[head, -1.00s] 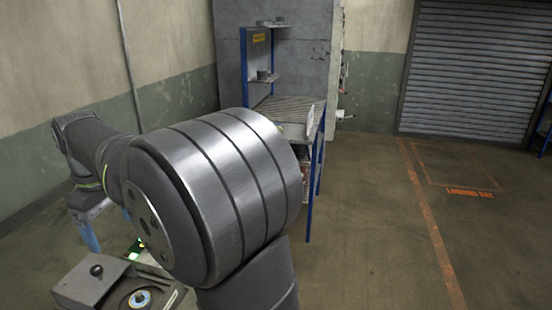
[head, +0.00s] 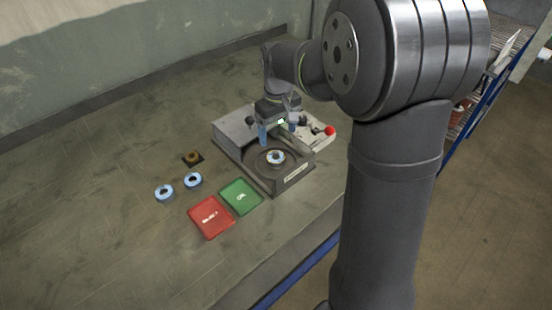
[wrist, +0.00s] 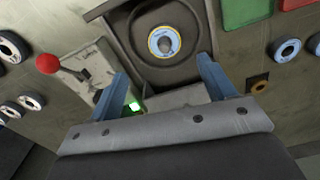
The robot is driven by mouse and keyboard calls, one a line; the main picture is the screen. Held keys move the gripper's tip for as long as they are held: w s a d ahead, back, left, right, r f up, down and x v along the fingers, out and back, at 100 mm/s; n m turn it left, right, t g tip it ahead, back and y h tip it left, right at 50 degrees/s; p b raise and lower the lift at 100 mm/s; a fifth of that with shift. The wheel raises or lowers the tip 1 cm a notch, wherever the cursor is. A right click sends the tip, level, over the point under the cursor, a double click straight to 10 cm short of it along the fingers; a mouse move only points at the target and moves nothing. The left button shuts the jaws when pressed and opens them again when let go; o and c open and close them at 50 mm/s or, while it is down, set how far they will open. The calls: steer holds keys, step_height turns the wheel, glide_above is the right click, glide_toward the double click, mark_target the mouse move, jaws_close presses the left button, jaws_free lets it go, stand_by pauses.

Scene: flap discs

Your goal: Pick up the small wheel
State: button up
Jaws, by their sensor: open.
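A small round wheel (head: 276,157) with a blue-and-yellow face lies in the round recess of a grey machine (head: 292,181). The wheel also shows in the wrist view (wrist: 176,40), top centre, just beyond my fingers. My gripper (head: 279,132) is above the back part of the machine, pointing down. In the wrist view my gripper (wrist: 162,68) has its two blue fingers wide apart with nothing held between them. The wheel lies apart from both fingers.
Two light-blue rings (head: 164,193) (head: 193,180) and a brown ring (head: 192,158) lie left of the machine. A red tray (head: 211,217) and a green tray (head: 240,196) lie in front. A red-knobbed lever (head: 329,130) stands at the right. Several more wheels (wrist: 30,100) show in the wrist view.

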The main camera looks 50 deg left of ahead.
mark_target(276, 152)
step_height(276, 152, down, 3)
steer(key=shift+f, duration=0.2)
steer(key=shift+s+f, duration=0.2)
steer(key=shift+f, duration=1.15)
steer(key=shift+s+f, duration=0.2)
steer(key=shift+f, duration=1.15)
steer(key=shift+c, duration=0.5)
steer(key=c, duration=1)
